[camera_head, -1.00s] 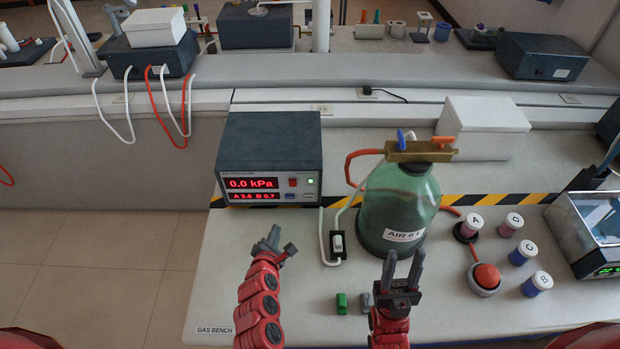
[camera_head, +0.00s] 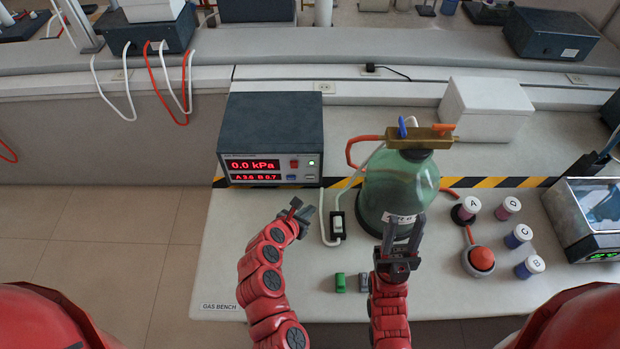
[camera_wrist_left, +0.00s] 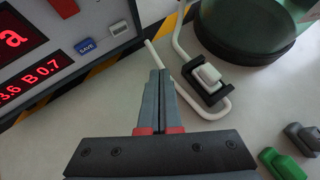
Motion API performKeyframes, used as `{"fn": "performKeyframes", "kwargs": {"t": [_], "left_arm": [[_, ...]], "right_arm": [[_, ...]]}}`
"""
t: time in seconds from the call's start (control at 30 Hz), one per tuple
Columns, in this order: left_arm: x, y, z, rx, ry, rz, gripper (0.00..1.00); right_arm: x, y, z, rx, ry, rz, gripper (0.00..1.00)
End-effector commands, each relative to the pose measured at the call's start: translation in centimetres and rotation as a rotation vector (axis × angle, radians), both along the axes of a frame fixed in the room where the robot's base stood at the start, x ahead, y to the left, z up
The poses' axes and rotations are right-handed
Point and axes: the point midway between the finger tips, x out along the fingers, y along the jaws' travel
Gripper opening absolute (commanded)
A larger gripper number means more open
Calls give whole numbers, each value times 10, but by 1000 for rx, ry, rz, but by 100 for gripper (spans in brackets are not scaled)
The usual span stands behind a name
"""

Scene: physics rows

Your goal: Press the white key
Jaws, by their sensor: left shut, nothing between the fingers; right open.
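The grey meter box (camera_head: 270,135) stands on the bench with red digits reading 0.0 kPa. The small pale key (camera_head: 309,178) is at the lower right of its front panel, beside the blue key (camera_head: 291,178). In the left wrist view the pale key (camera_wrist_left: 120,28) sits right of the blue SAVE key (camera_wrist_left: 87,46). My left gripper (camera_head: 297,207) is shut and empty, in front of the panel and apart from it. Its closed fingers (camera_wrist_left: 160,75) also show in the wrist view. My right gripper (camera_head: 404,225) is open and empty before the green bottle.
The green bottle (camera_head: 400,185) stands behind my right gripper. Small green (camera_head: 340,282) and grey (camera_head: 364,283) blocks lie near the front. Labelled jars stand at right.

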Motion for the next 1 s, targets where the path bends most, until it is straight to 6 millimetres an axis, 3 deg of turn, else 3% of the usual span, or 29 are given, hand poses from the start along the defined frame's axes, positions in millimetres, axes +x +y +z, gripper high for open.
{"fn": "performKeyframes", "kwargs": {"t": [0.5,1.0], "left_arm": [[67,2,0,1,-2,5,0],[76,1,0,2,0,2,0]], "right_arm": [[0,0,-18,0,0,0,41],[0,0,-19,0,0,0,41]]}}
